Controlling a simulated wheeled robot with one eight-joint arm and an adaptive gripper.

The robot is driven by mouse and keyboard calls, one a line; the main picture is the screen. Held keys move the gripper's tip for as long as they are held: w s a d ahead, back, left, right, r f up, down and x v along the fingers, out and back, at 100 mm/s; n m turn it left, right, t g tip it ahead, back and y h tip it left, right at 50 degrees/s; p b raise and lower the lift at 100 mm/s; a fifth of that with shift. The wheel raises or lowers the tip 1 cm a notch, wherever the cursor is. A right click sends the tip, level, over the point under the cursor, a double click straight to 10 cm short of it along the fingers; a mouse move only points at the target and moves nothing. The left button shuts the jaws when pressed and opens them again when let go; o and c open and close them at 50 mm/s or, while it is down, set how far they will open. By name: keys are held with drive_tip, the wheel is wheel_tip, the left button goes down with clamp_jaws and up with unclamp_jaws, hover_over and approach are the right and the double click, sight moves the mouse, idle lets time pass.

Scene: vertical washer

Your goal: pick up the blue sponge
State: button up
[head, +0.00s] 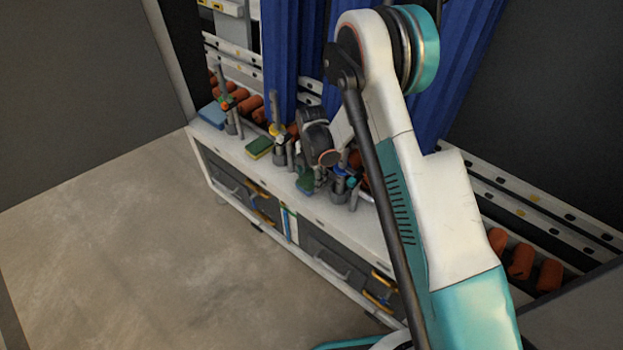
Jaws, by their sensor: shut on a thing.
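A blue sponge (213,115) lies flat at the far left end of the white bench top, apart from my gripper. My gripper (316,176) is low over the bench at this green sponge, small and partly lost among dark tools. A green and yellow sponge (259,147) lies between the blue one and my gripper.
The white bench (235,155) has drawers with handles below. Upright tool holders (231,116) stand between the sponges. Orange rolls (520,257) and blue curtains (281,60) are behind. The concrete floor (130,240) in front is clear.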

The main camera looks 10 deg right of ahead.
sight(312, 179)
wheel_tip(312, 179, up, 19)
drive_tip(key=p, duration=0.6)
drive_tip(key=shift+f, duration=0.15)
drive_tip(key=shift+c, duration=1.3)
